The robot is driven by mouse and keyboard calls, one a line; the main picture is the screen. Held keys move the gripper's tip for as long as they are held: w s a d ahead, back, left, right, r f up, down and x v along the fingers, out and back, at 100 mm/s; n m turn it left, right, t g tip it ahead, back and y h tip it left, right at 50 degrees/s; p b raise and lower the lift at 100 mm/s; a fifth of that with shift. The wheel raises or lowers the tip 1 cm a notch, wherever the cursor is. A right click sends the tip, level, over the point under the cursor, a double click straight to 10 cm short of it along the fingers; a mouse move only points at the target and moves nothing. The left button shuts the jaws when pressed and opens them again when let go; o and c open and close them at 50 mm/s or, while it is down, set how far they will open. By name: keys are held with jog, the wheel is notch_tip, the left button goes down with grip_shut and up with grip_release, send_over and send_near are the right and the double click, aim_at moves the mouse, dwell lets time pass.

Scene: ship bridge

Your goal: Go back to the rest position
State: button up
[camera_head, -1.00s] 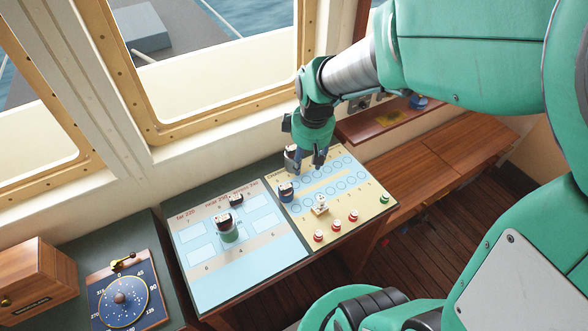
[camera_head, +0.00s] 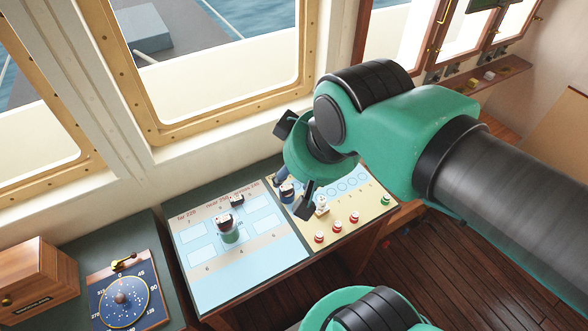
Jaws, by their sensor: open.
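My gripper (camera_head: 293,198) hangs over the yellow board (camera_head: 340,226) at the right end of the console. Its dark fingers are apart and nothing shows between them. One finger is near a small dark blue piece (camera_head: 287,192) on the board, but I cannot tell whether they touch. A white piece (camera_head: 322,205) stands just right of the other finger.
The light blue chart (camera_head: 240,265) bears a green-and-dark piece (camera_head: 229,232). A compass dial (camera_head: 120,299) and wooden box (camera_head: 35,277) stand left. Windows rise behind.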

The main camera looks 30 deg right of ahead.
dwell(0.3)
notch_tip(320, 180, down, 11)
jog(key=b, duration=1.1)
jog(key=shift+f, duration=0.15)
dwell(0.6)
